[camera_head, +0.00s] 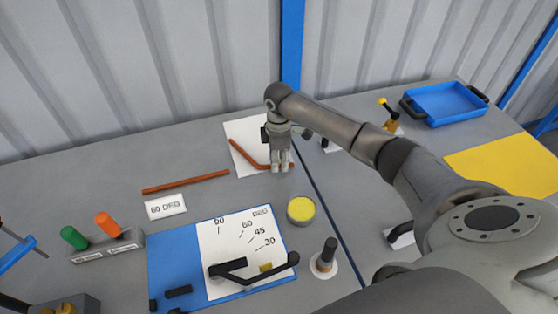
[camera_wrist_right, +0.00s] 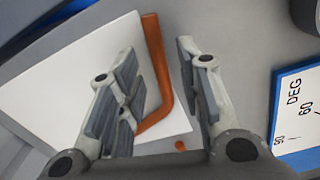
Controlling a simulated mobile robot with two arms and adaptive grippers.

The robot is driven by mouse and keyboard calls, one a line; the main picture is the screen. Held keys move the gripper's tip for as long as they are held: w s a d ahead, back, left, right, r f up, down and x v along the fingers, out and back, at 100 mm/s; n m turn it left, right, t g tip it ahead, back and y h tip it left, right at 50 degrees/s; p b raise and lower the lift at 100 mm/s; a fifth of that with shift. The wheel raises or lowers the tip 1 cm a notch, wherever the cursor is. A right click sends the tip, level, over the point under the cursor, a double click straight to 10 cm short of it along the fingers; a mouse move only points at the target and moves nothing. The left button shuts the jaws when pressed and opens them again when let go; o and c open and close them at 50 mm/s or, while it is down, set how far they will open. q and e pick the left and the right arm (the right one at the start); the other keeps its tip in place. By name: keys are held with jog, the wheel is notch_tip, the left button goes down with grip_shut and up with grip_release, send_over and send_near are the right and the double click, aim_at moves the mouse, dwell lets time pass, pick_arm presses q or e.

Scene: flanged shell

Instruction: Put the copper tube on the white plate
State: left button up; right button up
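A bent copper tube (camera_head: 246,155) lies on the white plate (camera_head: 246,130), with one end reaching the plate's right edge. In the wrist view the bent tube (camera_wrist_right: 154,60) rests over the plate (camera_wrist_right: 60,90), partly hidden behind a finger. My right gripper (camera_head: 281,166) is above the plate at the tube; the wrist view shows its fingers (camera_wrist_right: 165,95) apart with nothing gripped. A straight copper rod (camera_head: 186,182) lies on the table left of the plate; a small copper tip (camera_wrist_right: 180,146) shows beside the plate in the wrist view. My left gripper is not in view.
A 60 DEG card (camera_head: 165,206), a bending fixture on a blue board (camera_head: 175,262), a yellow-topped round can (camera_head: 301,209) and a black-handled post (camera_head: 327,258) stand nearer. A blue tray (camera_head: 445,103) and yellow mat (camera_head: 500,165) are right.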

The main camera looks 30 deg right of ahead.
notch_tip(320, 180, up, 11)
jog(key=b, duration=0.2)
jog(key=shift+r+b, duration=0.15)
jog(key=shift+b, duration=0.15)
jog(key=shift+s, duration=0.15)
